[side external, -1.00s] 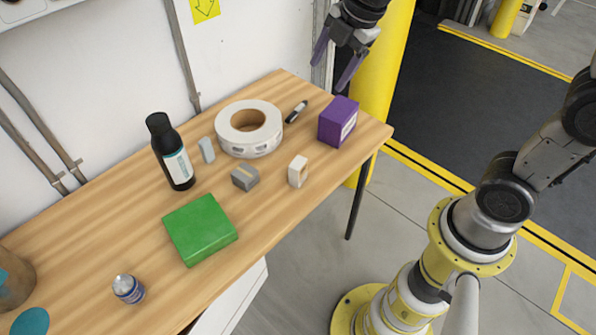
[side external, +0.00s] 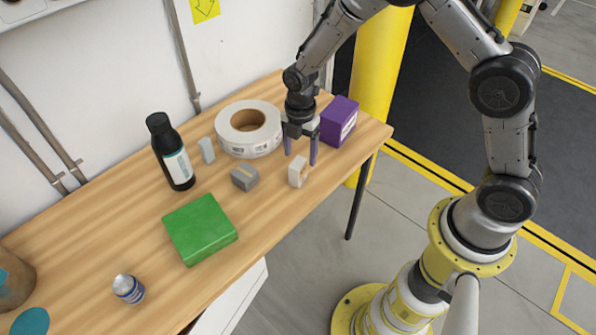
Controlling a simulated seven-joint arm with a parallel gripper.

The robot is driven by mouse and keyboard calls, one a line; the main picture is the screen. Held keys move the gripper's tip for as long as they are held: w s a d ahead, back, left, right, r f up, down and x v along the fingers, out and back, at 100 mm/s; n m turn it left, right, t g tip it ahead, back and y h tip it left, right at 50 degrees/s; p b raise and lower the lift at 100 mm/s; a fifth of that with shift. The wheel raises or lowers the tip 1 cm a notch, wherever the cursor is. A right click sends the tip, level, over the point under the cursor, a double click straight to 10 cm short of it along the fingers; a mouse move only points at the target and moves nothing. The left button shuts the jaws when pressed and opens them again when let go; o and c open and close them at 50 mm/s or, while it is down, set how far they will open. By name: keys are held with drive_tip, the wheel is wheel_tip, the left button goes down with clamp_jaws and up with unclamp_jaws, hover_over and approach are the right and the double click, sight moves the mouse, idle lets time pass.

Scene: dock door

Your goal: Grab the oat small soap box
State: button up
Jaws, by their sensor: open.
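The oat small soap box (side external: 298,172) is a small cream box with a tan mark on its side. It stands upright on the wooden table, near the front edge. My gripper (side external: 301,157) points down with its two purple fingers apart. The fingertips are just above or behind the box in this view; whether they are to either side of it I cannot tell. Nothing shows between the fingers.
A purple box (side external: 340,122) stands close right of my gripper.

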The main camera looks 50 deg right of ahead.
sight(298, 172)
drive_tip(key=shift+a+f, duration=0.25)
drive_tip(key=shift+f, duration=1.55)
drive_tip(key=shift+a+f, duration=0.2)
drive_tip(key=shift+f, duration=1.6)
clamp_jaws()
